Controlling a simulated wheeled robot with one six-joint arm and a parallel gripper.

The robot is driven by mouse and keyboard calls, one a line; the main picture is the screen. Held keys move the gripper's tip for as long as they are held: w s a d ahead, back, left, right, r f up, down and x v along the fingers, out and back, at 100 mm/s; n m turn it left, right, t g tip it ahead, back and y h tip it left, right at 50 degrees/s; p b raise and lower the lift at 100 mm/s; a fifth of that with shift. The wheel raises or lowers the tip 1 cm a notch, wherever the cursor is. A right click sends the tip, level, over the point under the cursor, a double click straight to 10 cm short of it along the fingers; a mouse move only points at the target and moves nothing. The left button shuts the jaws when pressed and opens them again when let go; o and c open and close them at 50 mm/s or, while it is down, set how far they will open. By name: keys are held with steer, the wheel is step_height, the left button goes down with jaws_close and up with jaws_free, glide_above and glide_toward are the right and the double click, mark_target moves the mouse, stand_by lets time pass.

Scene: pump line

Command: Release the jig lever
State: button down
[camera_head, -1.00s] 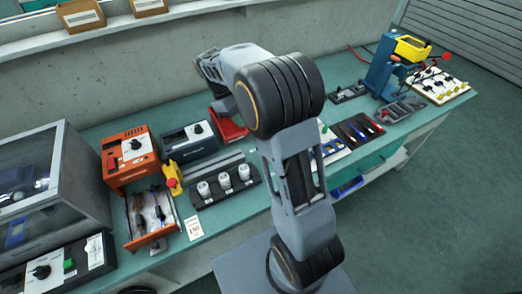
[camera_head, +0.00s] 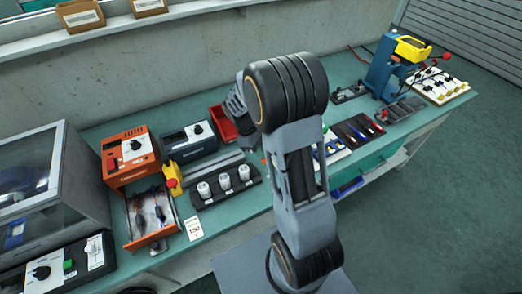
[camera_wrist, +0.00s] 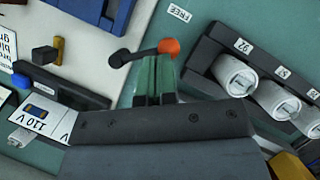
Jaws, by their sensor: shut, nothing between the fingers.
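In the wrist view a short dark lever with an orange knob (camera_wrist: 168,47) lies across the picture just past the fingertips of my gripper (camera_wrist: 157,75). The lever's other end, a dark round part, is to the left. My gripper's greenish fingers are together with nothing between them. Their tips overlap the knob end of the lever in the picture; I cannot tell if they touch it. In the head view my gripper and most of the lever are hidden behind my arm.
A black rack of white cylinders (camera_wrist: 238,75) stands close on the right in the wrist view. A dark fixture with a 110 V card (camera_wrist: 40,115) is on the left. In the head view a red bin (camera_head: 222,122) stands behind the rack.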

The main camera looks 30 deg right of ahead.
steer(key=shift+s+d, duration=0.1)
stand_by(0.3)
steer(key=shift+s+d+f+n, duration=0.2)
steer(key=shift+s+n, duration=0.1)
steer(key=shift+n, duration=0.2)
steer(key=shift+s+d+n+t+h, duration=0.25)
steer(key=shift+s+n+t+h, duration=0.2)
steer(key=shift+n, duration=0.45)
steer(key=shift+s+f, duration=0.1)
steer(key=shift+f, duration=0.15)
steer(key=shift+w, duration=0.25)
